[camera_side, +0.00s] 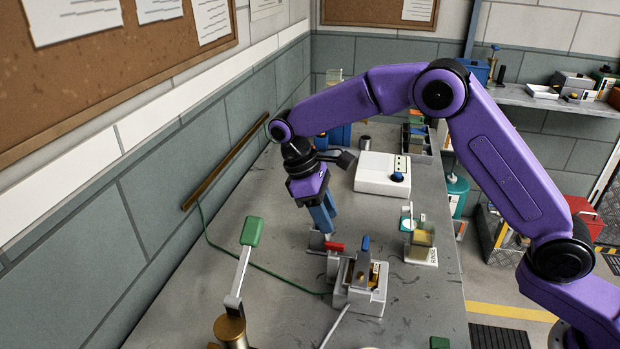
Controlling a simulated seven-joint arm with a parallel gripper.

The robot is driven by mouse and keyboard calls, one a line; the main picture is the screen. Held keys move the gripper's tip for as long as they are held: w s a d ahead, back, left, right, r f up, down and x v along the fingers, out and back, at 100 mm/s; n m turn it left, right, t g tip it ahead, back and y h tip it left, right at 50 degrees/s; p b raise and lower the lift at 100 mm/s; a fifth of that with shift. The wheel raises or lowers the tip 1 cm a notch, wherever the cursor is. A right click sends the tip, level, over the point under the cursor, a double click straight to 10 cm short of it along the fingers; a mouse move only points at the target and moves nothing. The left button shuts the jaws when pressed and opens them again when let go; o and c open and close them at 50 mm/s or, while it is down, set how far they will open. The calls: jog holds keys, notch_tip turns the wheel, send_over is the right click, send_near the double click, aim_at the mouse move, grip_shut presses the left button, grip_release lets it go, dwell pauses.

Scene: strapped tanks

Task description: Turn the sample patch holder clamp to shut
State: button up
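A small grey metal fixture (361,297), which looks like the sample patch holder, stands on the bench near the middle of the view. A blue-tipped upright lever (365,243) rises from its top. A red handle (333,246) sticks out at its upper left; I cannot tell which lever is the clamp. My gripper (325,228) points down just above and left of the red handle, by a grey cylinder (316,240). Its blue fingers look close together, but the gap and any contact with the handle are unclear at this size.
A green-handled lever (250,231) on a brass base stands at the front left. A clear-sided box (421,246) stands right of the fixture, and a white instrument (382,174) behind. A green cable crosses the bench at left. The wall closes the left side.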

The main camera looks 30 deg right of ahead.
jog(key=v, duration=0.9)
jog(key=shift+r, duration=0.15)
jog(key=s+d+r+n+t+y, duration=0.1)
jog(key=s+d, duration=0.2)
jog(key=s, duration=0.5)
jog(key=s+d+r+n+t+y, duration=0.1)
jog(key=s+d, duration=0.1)
jog(key=s, duration=0.6)
jog(key=s+d+f+y, duration=0.1)
jog(key=s+d+f, duration=0.1)
jog(key=s+d, duration=0.4)
jog(key=s+d+f+n+t, duration=0.1)
jog(key=s+d+f, duration=0.2)
jog(key=s, duration=0.9)
jog(key=d, duration=0.3)
jog(key=shift+f+y, duration=0.3)
jog(key=shift+y, duration=0.1)
